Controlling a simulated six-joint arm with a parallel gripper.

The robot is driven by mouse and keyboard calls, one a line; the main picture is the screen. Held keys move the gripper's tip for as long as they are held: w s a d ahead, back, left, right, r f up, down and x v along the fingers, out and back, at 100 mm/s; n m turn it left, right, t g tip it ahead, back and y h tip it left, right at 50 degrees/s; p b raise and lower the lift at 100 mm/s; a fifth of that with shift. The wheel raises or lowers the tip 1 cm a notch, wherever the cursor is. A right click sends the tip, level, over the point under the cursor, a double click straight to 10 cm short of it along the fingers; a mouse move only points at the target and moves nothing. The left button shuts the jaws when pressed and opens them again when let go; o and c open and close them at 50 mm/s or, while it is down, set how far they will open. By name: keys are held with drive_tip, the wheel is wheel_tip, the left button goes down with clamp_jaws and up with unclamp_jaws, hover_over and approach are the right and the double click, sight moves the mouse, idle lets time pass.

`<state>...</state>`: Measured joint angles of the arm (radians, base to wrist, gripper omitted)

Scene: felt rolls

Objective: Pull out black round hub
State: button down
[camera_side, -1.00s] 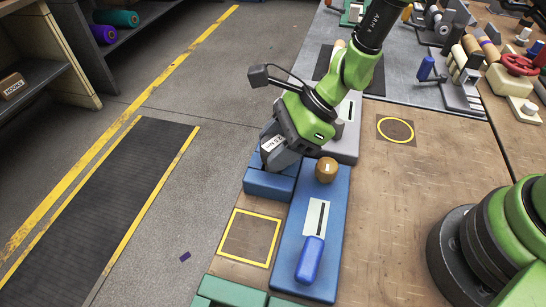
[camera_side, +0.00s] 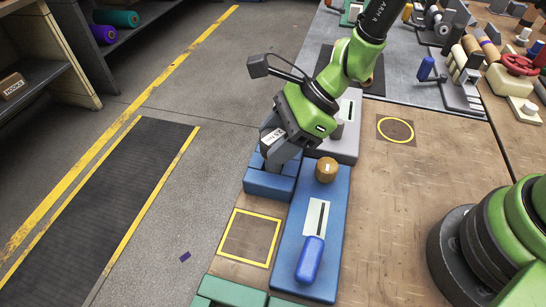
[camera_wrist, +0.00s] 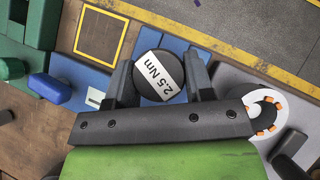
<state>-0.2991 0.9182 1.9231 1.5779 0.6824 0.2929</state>
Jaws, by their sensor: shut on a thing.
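The black round hub (camera_wrist: 158,76) carries a white label reading "2.5 Nm". It sits between the two fingers of my gripper (camera_wrist: 160,82) in the wrist view, and the fingers press on it from both sides. In the side view my gripper (camera_side: 276,148) is over the blue block (camera_side: 268,184), at the upper left of the blue board. The label shows there too, but most of the hub is hidden by the fingers. I cannot tell whether the hub still touches the block.
The blue board (camera_side: 328,240) beside the block bears a brown round knob (camera_side: 326,169) and a blue handle (camera_side: 311,260). A yellow-framed square (camera_side: 249,238) lies to its left. A grey block (camera_side: 343,146) stands close behind my gripper. Bare wooden table (camera_side: 400,195) is at right.

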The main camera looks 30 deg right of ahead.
drive_tip(key=shift+r, duration=3.5)
